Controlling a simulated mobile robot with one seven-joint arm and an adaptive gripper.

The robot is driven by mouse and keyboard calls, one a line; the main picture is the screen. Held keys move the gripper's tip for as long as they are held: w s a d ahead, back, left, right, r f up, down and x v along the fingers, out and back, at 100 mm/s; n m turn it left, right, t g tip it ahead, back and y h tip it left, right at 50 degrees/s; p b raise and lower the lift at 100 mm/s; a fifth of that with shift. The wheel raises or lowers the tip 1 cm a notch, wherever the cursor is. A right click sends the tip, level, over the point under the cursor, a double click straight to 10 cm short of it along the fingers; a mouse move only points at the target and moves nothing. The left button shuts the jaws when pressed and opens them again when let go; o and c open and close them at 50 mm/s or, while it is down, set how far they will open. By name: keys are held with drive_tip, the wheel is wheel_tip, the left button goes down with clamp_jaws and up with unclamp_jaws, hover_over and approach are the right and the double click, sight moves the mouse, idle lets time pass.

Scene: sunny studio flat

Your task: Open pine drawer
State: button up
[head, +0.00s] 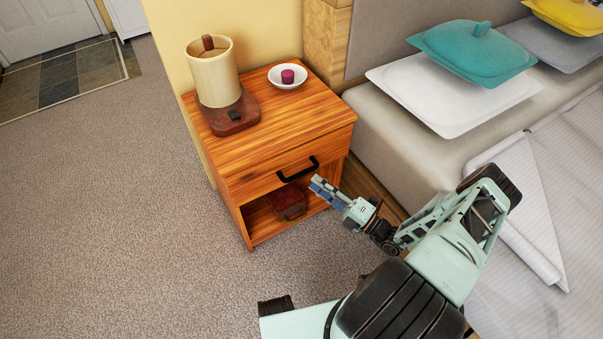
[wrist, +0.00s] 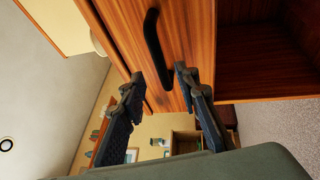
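The pine drawer (head: 257,181) is in the upper part of an orange-brown wooden nightstand, and its front looks flush with the cabinet. It has a black bar handle (head: 298,170), which also shows in the wrist view (wrist: 154,48). My gripper (head: 317,184) is just in front of the drawer, slightly right of and below the handle in the head view. In the wrist view my gripper (wrist: 160,74) has its two dark fingers apart with nothing between them. The handle lies just beyond the fingertips, roughly in line with the gap. I cannot tell whether a fingertip touches the drawer front.
A lamp (head: 214,75) and a white bowl (head: 288,77) with a purple item stand on the nightstand top (head: 262,129). A dark red box (head: 289,201) is in the open shelf below. Carpet (head: 120,190) on the left is clear.

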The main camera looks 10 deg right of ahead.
sight(302, 172)
drive_tip(key=x, duration=0.6)
drive_tip(key=shift+w+a, duration=0.25)
drive_tip(key=shift+a, duration=0.05)
clamp_jaws()
